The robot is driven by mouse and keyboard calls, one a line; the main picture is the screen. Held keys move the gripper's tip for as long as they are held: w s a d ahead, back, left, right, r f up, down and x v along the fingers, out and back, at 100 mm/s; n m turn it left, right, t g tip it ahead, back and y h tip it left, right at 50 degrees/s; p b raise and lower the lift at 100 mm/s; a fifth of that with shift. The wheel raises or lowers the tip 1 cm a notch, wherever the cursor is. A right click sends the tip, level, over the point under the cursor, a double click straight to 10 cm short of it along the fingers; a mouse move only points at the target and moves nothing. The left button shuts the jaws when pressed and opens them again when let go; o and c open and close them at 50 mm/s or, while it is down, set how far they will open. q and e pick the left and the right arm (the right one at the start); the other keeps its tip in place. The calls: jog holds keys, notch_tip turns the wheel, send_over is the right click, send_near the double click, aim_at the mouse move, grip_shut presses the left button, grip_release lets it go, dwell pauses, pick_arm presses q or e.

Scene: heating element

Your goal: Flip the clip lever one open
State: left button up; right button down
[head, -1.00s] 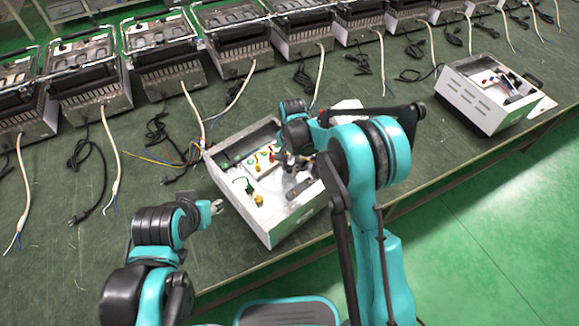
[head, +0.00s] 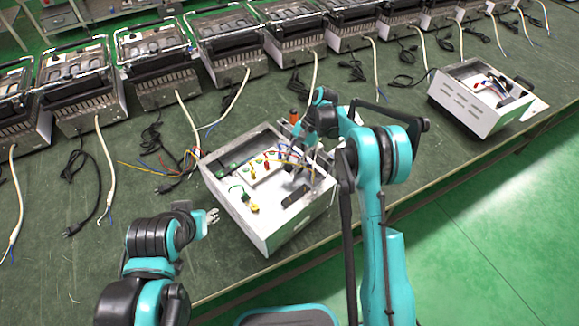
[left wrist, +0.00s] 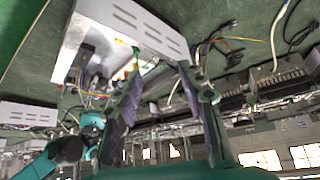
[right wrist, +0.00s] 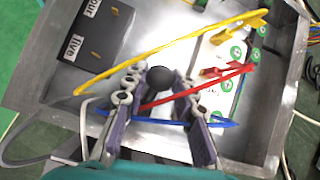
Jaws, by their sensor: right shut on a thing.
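The open white metal box (head: 262,235) lies on the green bench in front of me. In the right wrist view, a dark round knob (right wrist: 160,78), which looks like the end of the clip lever, sits between the fingers of my right gripper (right wrist: 162,88). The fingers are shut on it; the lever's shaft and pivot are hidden. Yellow (right wrist: 165,52), red (right wrist: 205,84) and blue (right wrist: 175,122) wires cross near the fingers. My left gripper (head: 212,216) is open and empty, left of the box; its parted fingers show in the left wrist view (left wrist: 158,80).
A second open white box (head: 470,108) stands at the right, near the bench edge. A row of metal appliances (head: 155,65) lines the back, with cords and loose wires in front. The bench is clear at the lower left.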

dwell(0.4)
pick_arm(q)
jog(key=shift+w, duration=0.1)
jog(key=c, duration=0.9)
jog(key=shift+w+d+n, duration=0.2)
jog(key=shift+w+n, duration=0.1)
jog(key=shift+n, duration=0.1)
grip_shut()
jog(key=w+d+f+n+h, duration=0.2)
jog(key=w+d+f+n, duration=0.1)
jog(key=n, duration=0.4)
jog(key=w+d+f+n+g+h, duration=0.1)
jog(key=w+d+f+n+h, duration=0.2)
jog(key=w+f+n, duration=0.3)
jog(key=w+d+f+n+h, duration=0.3)
jog(key=w+f+n, duration=0.1)
jog(key=w+n, duration=0.4)
jog(key=shift+d+f+n+g, duration=0.3)
jog(key=shift+n+g, duration=0.1)
jog(key=shift+n, duration=0.2)
jog(key=x, duration=0.8)
jog(key=shift+w+d, duration=0.15)
jog(key=shift+d, duration=0.1)
jog(key=d, duration=0.1)
jog(key=w+d+r, duration=0.1)
jog(key=shift+d+r, duration=0.15)
jog(key=shift+d, duration=0.2)
jog(key=shift+w+d+r, duration=0.25)
jog(key=shift+d, duration=0.05)
